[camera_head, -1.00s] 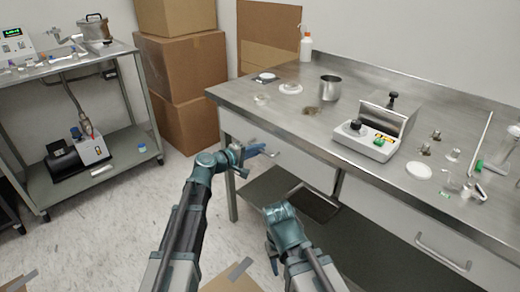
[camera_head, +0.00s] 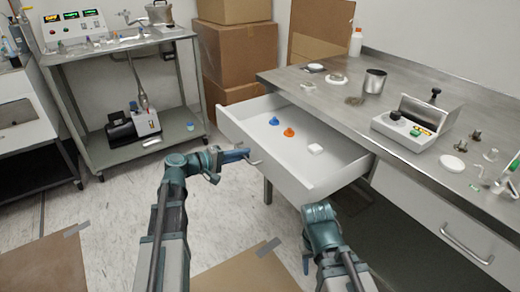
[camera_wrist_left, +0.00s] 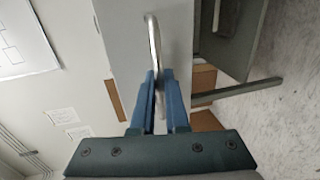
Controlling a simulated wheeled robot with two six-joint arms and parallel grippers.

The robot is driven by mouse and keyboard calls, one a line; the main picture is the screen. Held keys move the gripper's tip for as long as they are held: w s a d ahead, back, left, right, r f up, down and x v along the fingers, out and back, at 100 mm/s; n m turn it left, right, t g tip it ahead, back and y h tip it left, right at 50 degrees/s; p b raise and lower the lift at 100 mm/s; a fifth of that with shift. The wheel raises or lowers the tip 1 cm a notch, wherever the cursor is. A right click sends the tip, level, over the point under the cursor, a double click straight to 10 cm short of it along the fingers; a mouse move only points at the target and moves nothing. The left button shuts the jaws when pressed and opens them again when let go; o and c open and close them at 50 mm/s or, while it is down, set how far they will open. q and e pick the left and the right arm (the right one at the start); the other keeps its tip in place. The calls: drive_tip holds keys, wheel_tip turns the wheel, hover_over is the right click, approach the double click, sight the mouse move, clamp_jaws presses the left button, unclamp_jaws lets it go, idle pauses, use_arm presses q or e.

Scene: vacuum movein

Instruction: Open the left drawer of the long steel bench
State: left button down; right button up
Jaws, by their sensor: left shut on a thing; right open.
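The long steel bench (camera_head: 315,80) stands at the right in the head view. Its left drawer (camera_head: 262,158) is pulled well out. Inside lie a blue item (camera_head: 274,121), an orange item (camera_head: 289,132) and a white block (camera_head: 315,149). My left gripper (camera_head: 245,155) is at the drawer's front, shut on its bar handle. In the left wrist view the blue fingers (camera_wrist_left: 160,88) close around the metal handle (camera_wrist_left: 153,45). My right gripper (camera_head: 306,262) hangs below and in front of the drawer, apart from it; its fingertips are hard to make out.
The bench's right drawer, with its handle (camera_head: 466,245), is closed. A steel pot (camera_head: 374,81) and a white device (camera_head: 402,133) stand on the bench top. Cardboard boxes (camera_head: 237,52) are stacked behind. A steel cart (camera_head: 110,158) stands at left. Floor between cart and drawer is clear.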

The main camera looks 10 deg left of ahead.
use_arm(q)
drive_tip(key=f+v, duration=0.1)
drive_tip(key=v, duration=0.5)
drive_tip(key=shift+s+a, duration=0.2)
drive_tip(key=shift+f, duration=0.15)
drive_tip(key=c, duration=1.2)
unclamp_jaws()
drive_tip(key=p+v, duration=0.3)
drive_tip(key=v, duration=1)
drive_tip(key=shift+s+a, duration=0.25)
drive_tip(key=shift+a, duration=0.05)
drive_tip(key=shift+s+d, duration=0.1)
